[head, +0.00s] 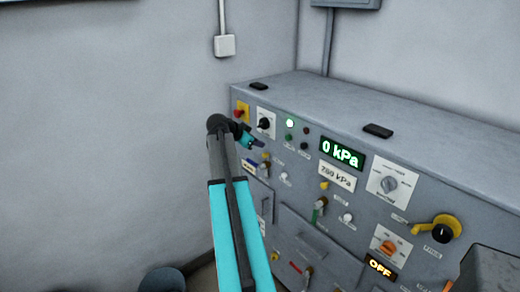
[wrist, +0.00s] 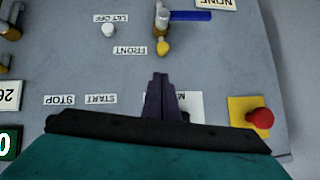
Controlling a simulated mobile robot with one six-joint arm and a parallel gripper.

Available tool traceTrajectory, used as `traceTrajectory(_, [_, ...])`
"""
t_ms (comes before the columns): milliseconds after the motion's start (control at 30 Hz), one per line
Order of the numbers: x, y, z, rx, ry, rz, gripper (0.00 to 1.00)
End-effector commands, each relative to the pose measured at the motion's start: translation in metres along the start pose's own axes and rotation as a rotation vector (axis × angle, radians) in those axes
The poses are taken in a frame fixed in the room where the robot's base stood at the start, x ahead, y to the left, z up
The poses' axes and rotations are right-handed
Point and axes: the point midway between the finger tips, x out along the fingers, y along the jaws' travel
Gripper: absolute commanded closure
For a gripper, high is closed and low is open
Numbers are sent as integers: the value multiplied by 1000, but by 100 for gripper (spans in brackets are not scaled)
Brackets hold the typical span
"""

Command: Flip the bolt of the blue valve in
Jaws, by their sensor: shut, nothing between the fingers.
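The blue valve shows in the wrist view as a blue lever (wrist: 190,15) on a brass-coloured body (wrist: 160,22) at the top. A small yellow-tipped bolt (wrist: 163,47) sticks out beside the brass body, near the FRONT label. In the head view the blue valve (head: 263,169) is on the left of the panel front, partly unclear behind my arm. My gripper (wrist: 160,77) is shut and empty. Its fingertips point toward the yellow bolt, with a gap between them in the picture. In the head view my gripper (head: 259,143) is close to the panel, above the valve.
The grey panel (head: 330,105) carries a red stop button (wrist: 261,118) on a yellow plate, a black selector knob (head: 264,124), a 0 kPa display (head: 341,152) and several other valves and knobs. A white knob (wrist: 109,30) sits beside the valve. Open wall lies to the left.

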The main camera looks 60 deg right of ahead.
Motion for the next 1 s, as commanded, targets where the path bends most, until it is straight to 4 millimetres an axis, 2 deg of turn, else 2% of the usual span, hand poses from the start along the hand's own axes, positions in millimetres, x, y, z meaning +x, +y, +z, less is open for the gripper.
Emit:
traceTrajectory(300, [-49,0,2,0,2,-3,100])
traceTrajectory(500, [-72,0,2,0,1,-2,100])
traceTrajectory(700, [-82,0,1,-1,1,-1,100])
traceTrajectory(1000, [-83,-1,1,-1,1,-1,100])
